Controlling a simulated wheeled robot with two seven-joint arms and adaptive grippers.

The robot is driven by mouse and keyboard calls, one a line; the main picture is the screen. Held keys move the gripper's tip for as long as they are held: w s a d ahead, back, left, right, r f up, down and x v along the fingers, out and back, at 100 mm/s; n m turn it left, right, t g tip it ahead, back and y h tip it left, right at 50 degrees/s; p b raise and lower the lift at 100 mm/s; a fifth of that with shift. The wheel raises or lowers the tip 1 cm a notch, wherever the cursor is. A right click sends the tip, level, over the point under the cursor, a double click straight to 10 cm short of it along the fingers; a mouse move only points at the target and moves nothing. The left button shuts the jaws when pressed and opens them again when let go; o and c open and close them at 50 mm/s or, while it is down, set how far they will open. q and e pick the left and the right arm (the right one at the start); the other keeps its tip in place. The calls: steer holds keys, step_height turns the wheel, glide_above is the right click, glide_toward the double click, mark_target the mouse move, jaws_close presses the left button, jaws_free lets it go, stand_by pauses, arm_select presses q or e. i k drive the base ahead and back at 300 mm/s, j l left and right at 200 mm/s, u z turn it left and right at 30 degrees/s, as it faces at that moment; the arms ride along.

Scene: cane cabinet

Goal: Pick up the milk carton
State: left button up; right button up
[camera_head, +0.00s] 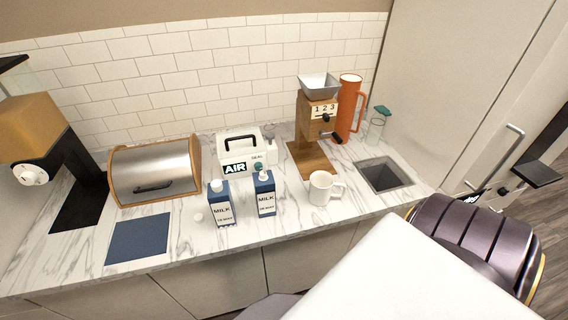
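Two blue-and-white milk cartons stand upright side by side on the marble counter. The left milk carton (221,204) has a white cap and a MILK label. I cannot tell from this view which one the task means. Neither of my grippers shows clearly, and nothing touches the cartons.
A white mug (320,188) stands just right of the cartons. Behind are an AIR machine (240,153) and a wooden grinder (316,115). A bread box (155,171) and blue mat (138,239) lie left. The sink (384,174) is right. My body blocks the lower right.

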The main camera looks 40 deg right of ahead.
mark_target(264, 182)
steer(key=l+z, duration=0.2)
steer(key=z, duration=0.2)
steer(key=k+l+z, duration=0.1)
steer(key=l+z, duration=0.15)
steer(key=z, duration=0.2)
